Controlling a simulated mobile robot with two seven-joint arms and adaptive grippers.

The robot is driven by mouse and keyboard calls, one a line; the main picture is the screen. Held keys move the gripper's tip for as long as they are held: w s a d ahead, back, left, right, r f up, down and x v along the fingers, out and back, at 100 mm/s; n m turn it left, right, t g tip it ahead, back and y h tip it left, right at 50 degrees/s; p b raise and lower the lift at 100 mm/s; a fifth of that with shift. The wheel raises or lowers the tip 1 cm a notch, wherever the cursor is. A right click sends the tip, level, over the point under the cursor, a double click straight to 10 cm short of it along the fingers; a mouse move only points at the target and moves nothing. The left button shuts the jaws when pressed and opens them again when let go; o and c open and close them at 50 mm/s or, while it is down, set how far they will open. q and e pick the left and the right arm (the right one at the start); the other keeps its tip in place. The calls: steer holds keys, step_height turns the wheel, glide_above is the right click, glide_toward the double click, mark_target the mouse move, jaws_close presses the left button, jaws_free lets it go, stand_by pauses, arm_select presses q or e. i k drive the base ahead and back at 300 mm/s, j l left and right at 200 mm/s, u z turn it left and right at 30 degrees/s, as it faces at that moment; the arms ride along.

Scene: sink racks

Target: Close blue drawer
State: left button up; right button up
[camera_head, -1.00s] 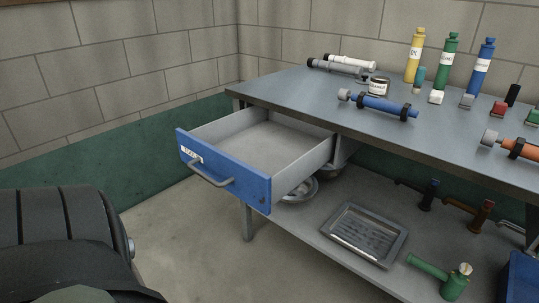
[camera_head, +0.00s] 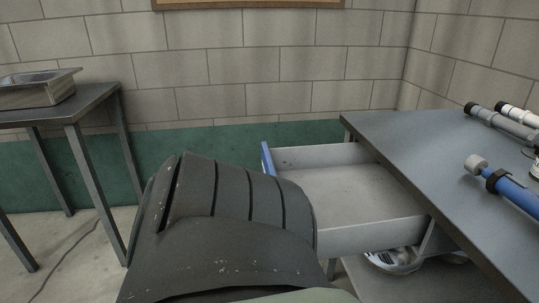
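The blue drawer stands open, pulled out to the left from under the grey workbench (camera_head: 440,160). Its blue front (camera_head: 266,160) shows only as a narrow strip at the far left end. The rest of the front is hidden behind my dark arm. The drawer's grey inside (camera_head: 345,192) looks empty. My dark, ribbed arm part (camera_head: 225,215) fills the lower middle of the view and overlaps the drawer's left end. I cannot tell whether it touches the drawer. Neither gripper is in view.
A metal table (camera_head: 100,105) with a metal tray (camera_head: 40,90) stands at the left. A blue tube (camera_head: 515,192) and grey and white pipes (camera_head: 500,124) lie on the workbench. A metal bowl (camera_head: 395,260) sits below the drawer. Floor shows between the two tables.

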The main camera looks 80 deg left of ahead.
mark_target(359, 207)
steer(key=u, duration=2.45)
